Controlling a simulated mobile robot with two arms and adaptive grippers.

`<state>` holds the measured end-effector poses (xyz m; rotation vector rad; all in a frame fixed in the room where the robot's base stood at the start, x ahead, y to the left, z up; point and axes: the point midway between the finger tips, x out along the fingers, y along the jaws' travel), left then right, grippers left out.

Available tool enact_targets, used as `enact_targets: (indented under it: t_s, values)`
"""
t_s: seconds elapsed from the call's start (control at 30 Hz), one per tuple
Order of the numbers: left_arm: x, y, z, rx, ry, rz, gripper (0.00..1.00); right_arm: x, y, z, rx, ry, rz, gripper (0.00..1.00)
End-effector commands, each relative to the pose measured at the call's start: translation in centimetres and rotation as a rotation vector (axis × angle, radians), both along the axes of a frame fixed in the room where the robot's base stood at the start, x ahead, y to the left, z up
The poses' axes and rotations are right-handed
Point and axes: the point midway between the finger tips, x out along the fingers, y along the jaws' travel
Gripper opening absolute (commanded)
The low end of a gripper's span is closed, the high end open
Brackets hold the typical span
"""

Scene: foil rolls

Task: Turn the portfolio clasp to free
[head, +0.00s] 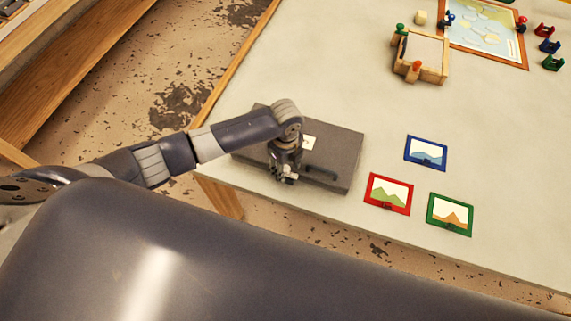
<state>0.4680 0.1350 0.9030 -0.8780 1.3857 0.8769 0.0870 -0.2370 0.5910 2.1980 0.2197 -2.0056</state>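The portfolio (338,158) is a flat dark grey case lying near the table's left front edge in the head view. A small white label (309,142) and a black bar-like handle (326,174) show on it. My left gripper (285,179) points down over the portfolio's front side, left of the handle. Its fingers are small and dark, so I cannot tell whether they are open or touching anything. The clasp is not clearly visible; the gripper may cover it. My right gripper is not in view.
Blue (427,153), red (388,194) and green (450,214) framed pictures lie right of the portfolio. A wooden box-like stand (420,57) and a framed board (484,32) with coloured pieces are at the back. The table (300,75) is clear behind the portfolio.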

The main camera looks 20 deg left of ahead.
Motion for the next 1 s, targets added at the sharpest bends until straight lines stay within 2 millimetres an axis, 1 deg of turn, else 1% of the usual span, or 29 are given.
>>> enact_targets:
  t_s: [0.17, 0.27, 0.37, 0.5, 0.6, 0.7, 0.83, 1.0]
  values:
    - [0.0, 0.0, 0.4, 0.000, -0.001, 0.000, 0.45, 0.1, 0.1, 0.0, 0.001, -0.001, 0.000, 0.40]
    - [0.1, 0.0, 1.6, -0.001, -0.003, 0.000, 0.45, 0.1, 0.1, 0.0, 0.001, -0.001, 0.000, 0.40]
    - [0.1, 0.0, 3.5, -0.002, -0.004, -0.002, 0.45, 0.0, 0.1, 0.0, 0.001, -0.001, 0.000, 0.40]
    - [0.1, 0.0, 6.6, -0.002, -0.005, -0.002, 0.45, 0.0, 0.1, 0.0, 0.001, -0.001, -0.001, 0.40]
    - [0.1, 0.0, 8.6, -0.002, -0.004, -0.001, 0.45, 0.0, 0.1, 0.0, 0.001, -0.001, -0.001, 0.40]
    - [0.1, 0.0, 10.2, 0.000, -0.003, -0.001, 0.45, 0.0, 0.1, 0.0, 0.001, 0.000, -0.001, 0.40]
    - [0.1, 0.0, 11.5, -0.001, -0.002, 0.000, 0.45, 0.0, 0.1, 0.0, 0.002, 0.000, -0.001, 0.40]
    - [0.0, 0.0, 12.0, 0.000, 0.000, 0.000, 0.45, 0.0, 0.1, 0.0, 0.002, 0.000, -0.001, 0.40]
